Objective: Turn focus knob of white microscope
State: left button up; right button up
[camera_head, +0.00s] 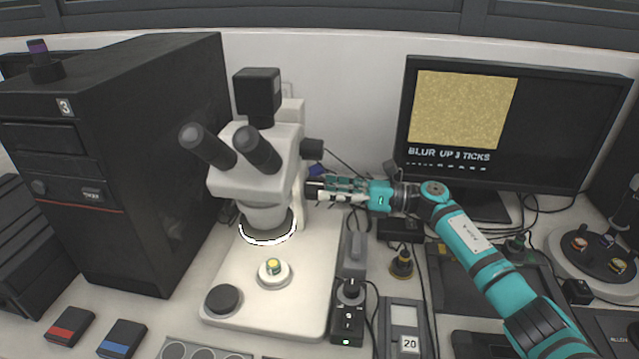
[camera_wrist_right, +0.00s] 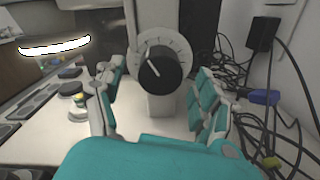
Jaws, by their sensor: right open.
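The white microscope (camera_head: 268,180) stands on its pale base left of centre in the head view. In the right wrist view, its black focus knob (camera_wrist_right: 160,70), with a white pointer line, sits on a white dial with tick marks. The pointer leans to the upper left. My right gripper (camera_head: 314,189) reaches in from the right, with its fingertips at the side of the microscope's column. In the wrist view, my right gripper (camera_wrist_right: 154,95) is open, its fingers spread left and right of the knob with visible gaps. My left gripper is out of view.
The monitor (camera_head: 515,125) shows a grainy yellow picture and "BLUR UP 3 TICKS". A black tower (camera_head: 150,170) stands at left. Cables (camera_wrist_right: 275,110) lie right of the gripper. A small control box (camera_head: 347,315) stands near the base.

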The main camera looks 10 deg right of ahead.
jog(key=shift+x, duration=1.45)
jog(key=shift+c, duration=0.3)
